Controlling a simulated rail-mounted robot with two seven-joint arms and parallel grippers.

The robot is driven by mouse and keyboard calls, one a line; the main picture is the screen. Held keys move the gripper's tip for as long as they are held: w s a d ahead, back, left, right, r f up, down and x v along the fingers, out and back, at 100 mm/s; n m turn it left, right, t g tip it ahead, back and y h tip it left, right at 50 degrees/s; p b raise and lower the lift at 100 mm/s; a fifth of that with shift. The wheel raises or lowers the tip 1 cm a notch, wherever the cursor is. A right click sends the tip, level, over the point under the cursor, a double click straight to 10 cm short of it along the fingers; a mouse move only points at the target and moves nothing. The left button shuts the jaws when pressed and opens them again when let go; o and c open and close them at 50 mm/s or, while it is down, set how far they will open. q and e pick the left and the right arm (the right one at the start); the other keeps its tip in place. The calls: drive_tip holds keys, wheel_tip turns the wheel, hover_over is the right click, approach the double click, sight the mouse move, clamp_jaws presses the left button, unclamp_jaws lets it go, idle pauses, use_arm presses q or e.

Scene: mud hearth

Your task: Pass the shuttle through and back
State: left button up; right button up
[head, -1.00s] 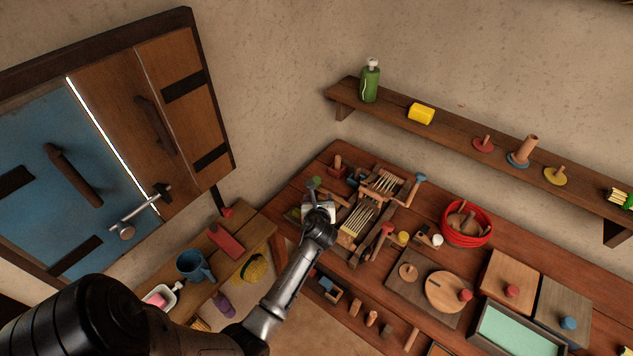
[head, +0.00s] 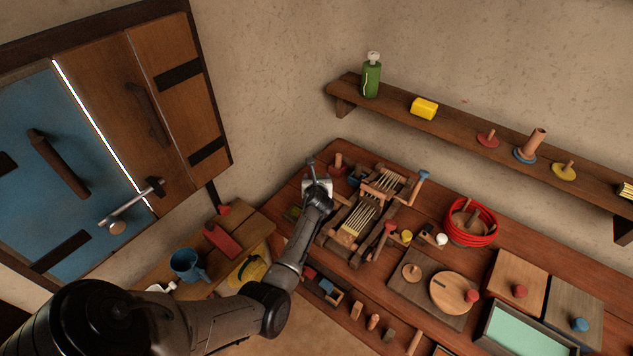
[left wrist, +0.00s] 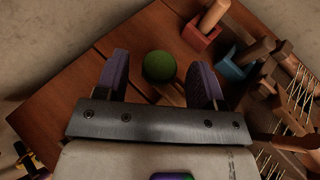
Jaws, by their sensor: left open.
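A small wooden loom (head: 362,212) with pale warp threads stands on the workbench. Part of its frame and threads show at the right of the left wrist view (left wrist: 296,92). My left gripper (head: 313,172) is over the bench just left of the loom. In the left wrist view its two purple fingers are open, and a round green knob (left wrist: 159,67) shows between them, with a pale wooden piece below it. The fingers appear apart from the knob. I cannot tell whether this is the shuttle. My right gripper is out of view.
A red block with a wooden peg (left wrist: 201,36) and a blue block (left wrist: 234,64) sit close right of the fingers. A wall shelf (head: 455,123) runs above.

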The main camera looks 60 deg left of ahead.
use_arm(q)
drive_tip(key=shift+w+a+f, duration=0.1)
drive_tip(key=shift+w+a, duration=0.05)
drive_tip(key=shift+a, duration=0.05)
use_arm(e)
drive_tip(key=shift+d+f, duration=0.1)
